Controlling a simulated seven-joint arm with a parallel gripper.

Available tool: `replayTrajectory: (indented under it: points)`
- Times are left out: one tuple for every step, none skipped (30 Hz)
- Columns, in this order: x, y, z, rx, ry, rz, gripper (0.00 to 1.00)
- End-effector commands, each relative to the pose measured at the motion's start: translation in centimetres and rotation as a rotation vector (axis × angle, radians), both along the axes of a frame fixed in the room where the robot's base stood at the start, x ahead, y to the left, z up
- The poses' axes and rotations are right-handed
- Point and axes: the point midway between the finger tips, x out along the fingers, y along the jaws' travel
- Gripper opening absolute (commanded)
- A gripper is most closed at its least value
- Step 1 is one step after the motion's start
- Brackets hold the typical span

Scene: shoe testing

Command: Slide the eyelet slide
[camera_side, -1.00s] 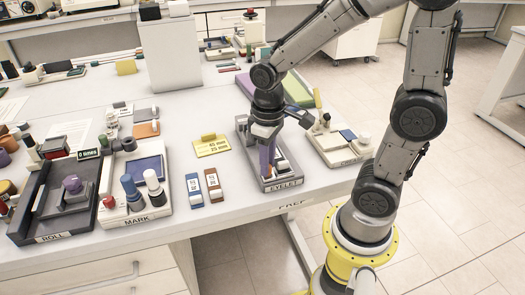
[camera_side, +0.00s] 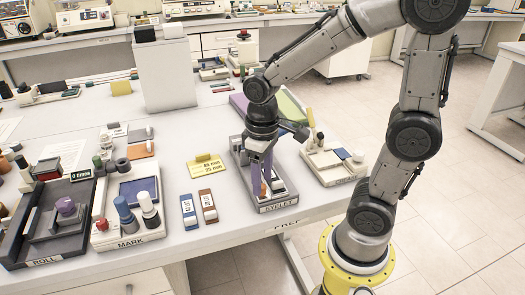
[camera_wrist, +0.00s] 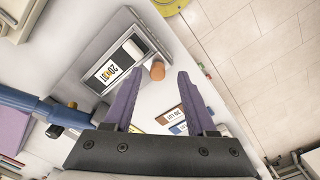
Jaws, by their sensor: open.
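The eyelet station is a grey tray (camera_side: 278,207) labelled EYELET at the front edge of the table. In the wrist view its grey frame (camera_wrist: 92,55) holds a white card (camera_wrist: 107,75) and a pale block (camera_wrist: 133,49). An orange-brown round peg (camera_wrist: 157,70) stands beside the frame. My gripper (camera_side: 262,188) points down over the tray. In the wrist view my gripper (camera_wrist: 158,77) is open, its two purple fingers on either side of the peg, with gaps showing. Whether the fingertips reach down to the peg's height is unclear.
The MARK station (camera_side: 130,241) and ROLL station (camera_side: 44,261) stand to the left. Blue (camera_side: 188,211) and brown (camera_side: 208,206) tags lie between. Another cream tray (camera_side: 335,178) is close on the right. A yellow sign (camera_side: 206,165) stands behind the tags.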

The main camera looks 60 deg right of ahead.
Motion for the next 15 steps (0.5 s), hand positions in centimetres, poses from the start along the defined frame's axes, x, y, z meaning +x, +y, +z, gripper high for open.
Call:
replayTrajectory:
  points:
    - [0.1, 0.0, 1.0, 0.000, -0.008, 0.000, 0.57]
    - [0.1, 0.0, 1.6, 0.000, -0.008, 0.000, 0.57]
    - [0.2, 0.0, 2.5, 0.000, -0.010, 0.000, 0.57]
    - [0.2, 0.0, 3.2, 0.000, -0.009, 0.000, 0.57]
    - [0.1, 0.0, 3.8, 0.000, -0.008, 0.000, 0.57]
    - [0.1, 0.0, 4.7, 0.000, -0.009, 0.000, 0.57]
    - [0.1, 0.0, 5.4, 0.000, -0.008, 0.000, 0.57]
    - [0.1, 0.0, 6.1, 0.000, -0.008, 0.000, 0.57]
    - [0.1, 0.0, 6.9, 0.000, -0.007, 0.000, 0.57]
    - [0.1, 0.0, 7.5, 0.000, -0.007, 0.000, 0.57]
    - [0.1, 0.0, 8.1, 0.000, -0.006, 0.000, 0.57]
    - [0.1, 0.0, 8.8, 0.000, -0.006, 0.000, 0.57]
    - [0.1, 0.0, 9.3, 0.000, -0.005, 0.000, 0.57]
    - [0.0, 0.0, 9.8, 0.001, -0.005, 0.000, 0.57]
    - [0.0, 0.0, 10.3, 0.001, -0.003, 0.000, 0.57]
